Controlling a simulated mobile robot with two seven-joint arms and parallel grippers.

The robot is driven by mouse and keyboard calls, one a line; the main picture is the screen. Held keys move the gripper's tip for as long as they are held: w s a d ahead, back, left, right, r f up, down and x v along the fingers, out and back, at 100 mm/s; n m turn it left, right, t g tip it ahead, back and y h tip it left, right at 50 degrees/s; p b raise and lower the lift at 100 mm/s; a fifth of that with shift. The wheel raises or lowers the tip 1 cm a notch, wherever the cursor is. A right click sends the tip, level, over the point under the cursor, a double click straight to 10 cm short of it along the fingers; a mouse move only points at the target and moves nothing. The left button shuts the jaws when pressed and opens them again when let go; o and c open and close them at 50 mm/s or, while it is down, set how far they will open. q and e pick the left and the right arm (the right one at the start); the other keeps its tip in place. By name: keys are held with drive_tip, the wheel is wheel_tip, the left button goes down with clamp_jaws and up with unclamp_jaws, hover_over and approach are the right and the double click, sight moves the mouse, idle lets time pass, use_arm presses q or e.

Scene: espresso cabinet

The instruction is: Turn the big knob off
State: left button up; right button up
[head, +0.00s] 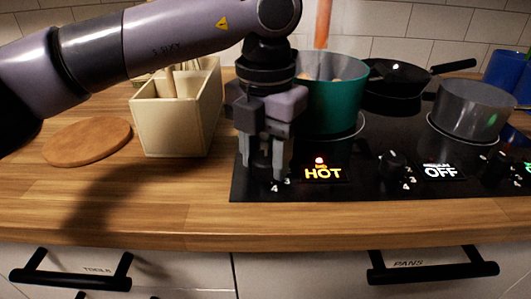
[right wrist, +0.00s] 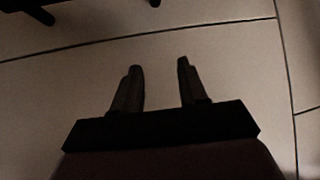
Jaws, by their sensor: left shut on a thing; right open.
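My left gripper (head: 266,176) points down over the front left corner of the black cooktop (head: 240,190). Its fingers are shut on the big knob, which they hide almost fully; only the dial numbers around it show. The display (head: 322,171) to the right of it reads HOT in yellow, with a red light above it. A teal pot (head: 335,105) with something orange in it stands on the burner behind. My right gripper (right wrist: 160,68) is open and empty in the right wrist view, in front of a pale panelled surface.
A second knob (head: 393,163) sits further right beside a display (head: 441,172) reading OFF. A grey pot (head: 473,108) and a black pan (head: 396,78) stand on the cooktop. A cream utensil box (head: 176,125) and a round wooden board (head: 86,142) stand left. The front left counter is clear.

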sight(266, 158)
idle(0.3)
use_arm(q)
drive_tip(key=o, duration=1.1)
drive_tip(key=shift+c, duration=0.2)
drive_tip(key=shift+r, duration=0.1)
wheel_tip(266, 158, up, 7)
drive_tip(key=shift+r+p, duration=0.1)
drive_tip(key=shift+p, duration=0.45)
drive_tip(key=shift+s, duration=0.1)
